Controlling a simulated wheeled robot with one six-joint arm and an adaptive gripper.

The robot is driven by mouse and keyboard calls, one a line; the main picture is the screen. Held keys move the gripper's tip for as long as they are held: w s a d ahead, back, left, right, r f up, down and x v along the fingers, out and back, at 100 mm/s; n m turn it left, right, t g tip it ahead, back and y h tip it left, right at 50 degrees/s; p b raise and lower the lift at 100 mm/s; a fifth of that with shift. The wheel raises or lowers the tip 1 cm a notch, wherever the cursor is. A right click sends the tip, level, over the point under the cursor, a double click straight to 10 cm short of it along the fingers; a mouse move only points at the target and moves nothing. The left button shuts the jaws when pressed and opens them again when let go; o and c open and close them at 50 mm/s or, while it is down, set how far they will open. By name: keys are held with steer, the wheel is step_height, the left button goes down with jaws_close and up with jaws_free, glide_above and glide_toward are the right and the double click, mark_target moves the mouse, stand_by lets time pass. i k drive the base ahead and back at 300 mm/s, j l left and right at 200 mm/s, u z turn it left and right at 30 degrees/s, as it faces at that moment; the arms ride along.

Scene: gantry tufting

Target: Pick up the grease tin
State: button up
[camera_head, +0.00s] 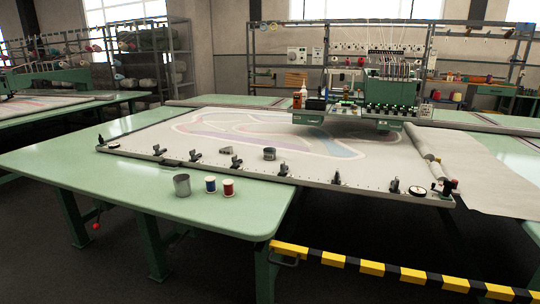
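I cannot tell for certain which object is the grease tin. A small dark grey round tin (269,154) sits on the stretched cloth near the front frame bar. A larger grey metal can (182,187), looking open at the top, stands upright on the green table (120,170) near its front edge. My gripper is not in view.
A blue spool (210,184) and a red spool (228,188) stand right of the can. Clamps line the frame bar (330,184). The green tufting machine (390,90) stands over the cloth. A yellow-black barrier (390,270) crosses the front right.

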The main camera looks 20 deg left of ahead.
mark_target(269, 153)
steer(key=i+j+u, duration=0.1)
steer(key=j, duration=0.35)
steer(key=i+j, duration=0.15)
steer(key=j, duration=0.3)
steer(key=i+j+u, duration=0.15)
steer(key=j, duration=0.3)
steer(key=i+j, duration=0.1)
steer(key=j, duration=0.3)
steer(key=i+j+u, duration=0.15)
steer(key=j, duration=0.3)
steer(key=i+j, duration=0.2)
steer(key=j, duration=0.2)
steer(key=i+j+u, duration=0.15)
steer(key=j, duration=0.25)
